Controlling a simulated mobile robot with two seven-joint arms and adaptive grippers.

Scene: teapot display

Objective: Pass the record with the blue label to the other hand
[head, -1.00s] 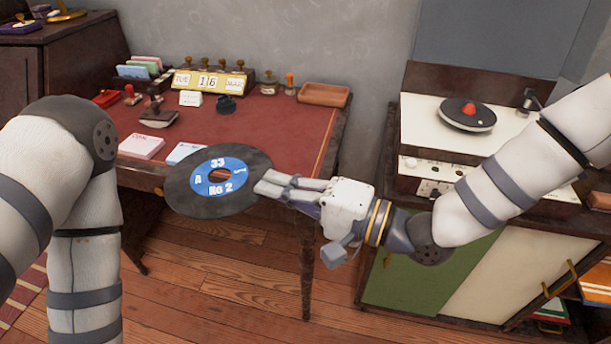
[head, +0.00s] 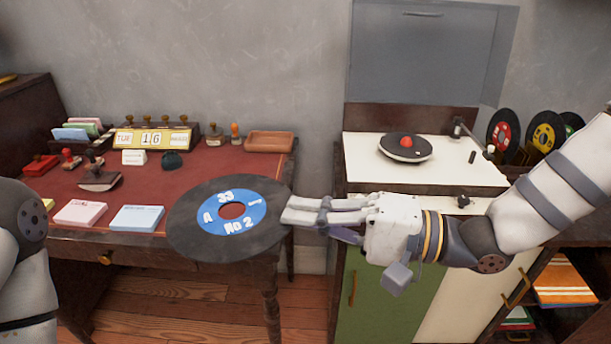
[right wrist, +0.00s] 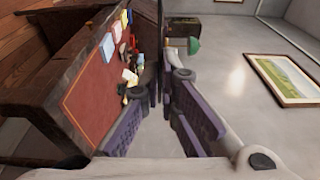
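The record with the blue label (head: 272,243) is a black disc with white print, held roughly flat in front of the desk's front right corner. My right gripper (head: 291,213) is shut on its right edge, with the arm coming in from the right. In the right wrist view my right gripper's purple-padded fingers (right wrist: 166,100) appear with a thin dark strip between their tips, which looks like the record edge-on. My left arm shows only at the left edge of the head view; its gripper is out of view.
The red-topped desk (head: 225,167) carries stamps, a date block (head: 152,139), a pink pad (head: 80,214), a blue pad (head: 137,218) and a brown tray (head: 269,142). A record player (head: 365,168) stands on the cabinet to the right, with several records (head: 503,130) beyond it.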

